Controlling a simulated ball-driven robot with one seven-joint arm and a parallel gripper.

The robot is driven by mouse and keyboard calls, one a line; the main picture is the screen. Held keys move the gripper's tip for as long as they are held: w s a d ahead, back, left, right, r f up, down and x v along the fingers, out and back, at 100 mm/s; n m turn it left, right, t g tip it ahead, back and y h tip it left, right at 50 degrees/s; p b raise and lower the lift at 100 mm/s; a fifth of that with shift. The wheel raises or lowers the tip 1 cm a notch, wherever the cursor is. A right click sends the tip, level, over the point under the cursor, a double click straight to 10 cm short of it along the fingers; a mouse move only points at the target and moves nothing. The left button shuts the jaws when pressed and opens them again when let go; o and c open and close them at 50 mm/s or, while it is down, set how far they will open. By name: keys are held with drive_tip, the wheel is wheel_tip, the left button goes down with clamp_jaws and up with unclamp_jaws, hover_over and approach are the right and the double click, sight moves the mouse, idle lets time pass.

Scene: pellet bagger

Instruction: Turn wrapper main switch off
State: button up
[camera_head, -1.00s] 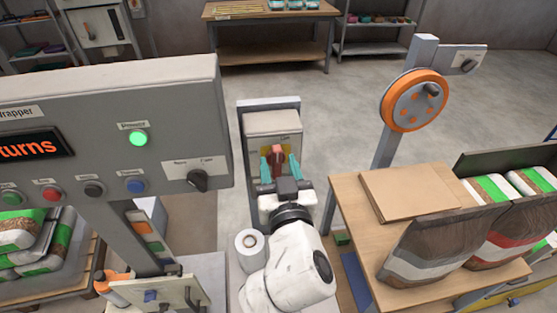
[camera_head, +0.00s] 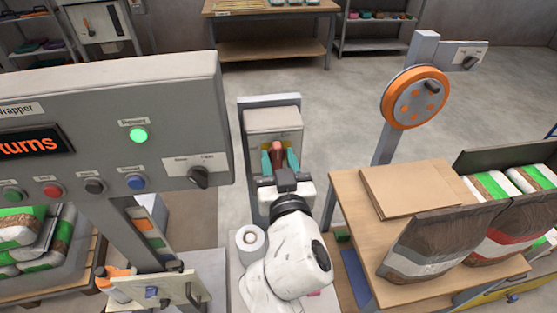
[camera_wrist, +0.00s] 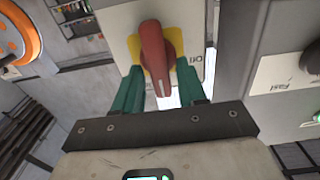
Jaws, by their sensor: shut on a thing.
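The wrapper main switch is a red rotary handle (camera_head: 278,152) on a yellow plate, on the front of a grey box (camera_head: 273,120) in the middle of the head view. In the wrist view the red handle (camera_wrist: 153,50) stands in front of the yellow plate, with part of an "Off" label (camera_wrist: 195,66) to its right. My gripper (camera_head: 280,160) has its two teal fingers on either side of the handle, shut on it.
The wrapper's control panel (camera_head: 110,130) with a lit green lamp (camera_head: 138,135) and a black knob (camera_head: 199,177) stands close on the left. A wooden table (camera_head: 350,200) with bags is on the right. A white roll (camera_head: 250,238) stands beside my arm.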

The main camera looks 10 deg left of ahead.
drive_tip(key=n, duration=0.4)
drive_tip(key=shift+a, duration=0.2)
drive_tip(key=n, duration=0.4)
drive_tip(key=shift+s+a+f+n+p, duration=0.1)
drive_tip(key=shift+a+f+n+p, duration=0.1)
drive_tip(key=shift+n+p, duration=0.15)
drive_tip(key=n, duration=0.2)
drive_tip(key=n+p, duration=0.1)
drive_tip(key=n, duration=0.2)
drive_tip(key=shift+a+f+n, duration=0.15)
drive_tip(key=shift+f+n, duration=0.05)
drive_tip(key=shift+n, duration=0.05)
drive_tip(key=shift+s+a+f+n+p, duration=0.15)
drive_tip(key=shift+n+p, duration=0.15)
drive_tip(key=shift+n, duration=0.6)
drive_tip(key=shift+w+d+f+n+p, duration=0.1)
drive_tip(key=shift+n+p, duration=0.15)
drive_tip(key=shift+n, duration=0.65)
drive_tip(key=o, duration=0.7)
